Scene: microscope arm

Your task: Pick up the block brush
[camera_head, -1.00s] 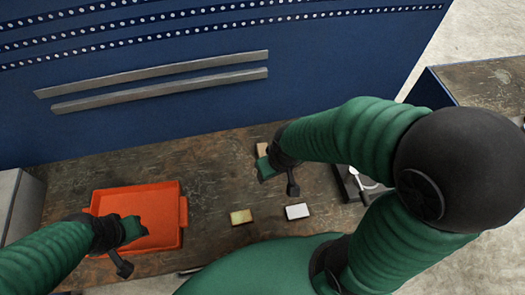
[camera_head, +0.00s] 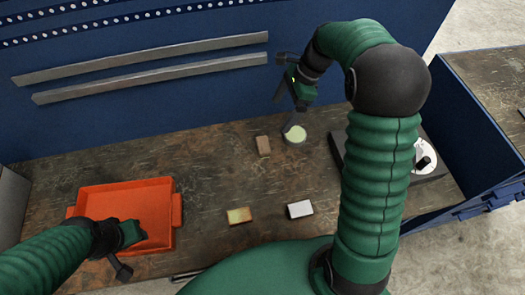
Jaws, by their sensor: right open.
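A small brown block (camera_head: 263,145) lies on the worn workbench, right of centre. A white-topped block (camera_head: 300,209) and a yellowish block (camera_head: 239,216) lie nearer me. I cannot tell for certain which is the block brush; the brown block may be it. My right gripper (camera_head: 293,108) is open, above the back of the bench, right of the brown block and apart from it. A round pale-green thing (camera_head: 296,134) shows just under its fingertips; I cannot tell whether they touch. My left gripper (camera_head: 133,232) is over the orange tray; its jaws are not clear.
The orange tray (camera_head: 172,190) looks empty on the left of the bench. A dark flat device with a white disc (camera_head: 424,152) stands at the right, partly behind my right arm. A blue panel with two grey rails (camera_head: 150,80) rises behind. Bench left of the brown block is clear.

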